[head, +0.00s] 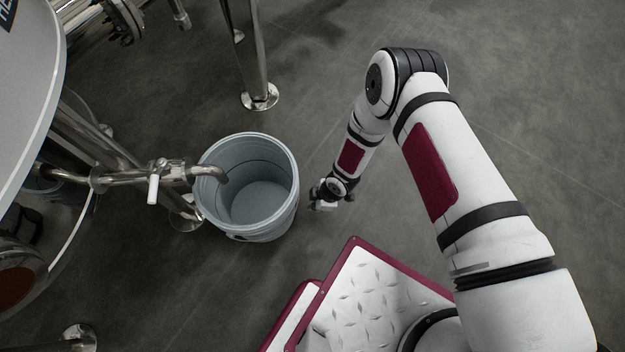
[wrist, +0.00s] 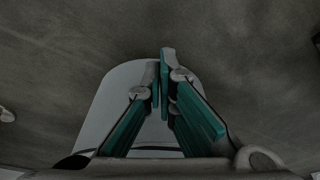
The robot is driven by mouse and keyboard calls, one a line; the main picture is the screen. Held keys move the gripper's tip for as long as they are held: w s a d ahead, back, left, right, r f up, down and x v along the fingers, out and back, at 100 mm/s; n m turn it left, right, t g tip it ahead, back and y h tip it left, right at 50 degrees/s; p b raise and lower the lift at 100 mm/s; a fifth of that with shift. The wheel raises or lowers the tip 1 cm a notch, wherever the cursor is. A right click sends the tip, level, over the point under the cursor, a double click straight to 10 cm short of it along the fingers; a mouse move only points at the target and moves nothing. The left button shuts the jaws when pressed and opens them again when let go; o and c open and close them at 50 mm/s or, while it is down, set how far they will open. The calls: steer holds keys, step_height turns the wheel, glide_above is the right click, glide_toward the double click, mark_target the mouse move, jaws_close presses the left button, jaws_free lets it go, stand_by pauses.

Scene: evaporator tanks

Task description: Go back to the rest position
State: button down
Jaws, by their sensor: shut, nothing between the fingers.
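My gripper (head: 322,205) hangs low at the end of my folded arm in the head view, just to the right of a pale grey bucket (head: 287,205). It is outside the bucket, with a small gap seen between them. In the wrist view, the teal-padded fingers of my gripper (wrist: 163,75) are together with nothing between them.
The bucket stands under a steel tap (head: 205,171) with a white handle (head: 153,188). A steel tank leg (head: 250,60) stands on the floor behind the bucket. A large tank (head: 35,75) fills the left edge. Grey floor (head: 540,90) is clear at upper right.

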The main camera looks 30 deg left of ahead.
steer(key=p+v, duration=0.3)
steer(key=v, duration=0.5)
steer(key=shift+w+d+f, duration=0.1)
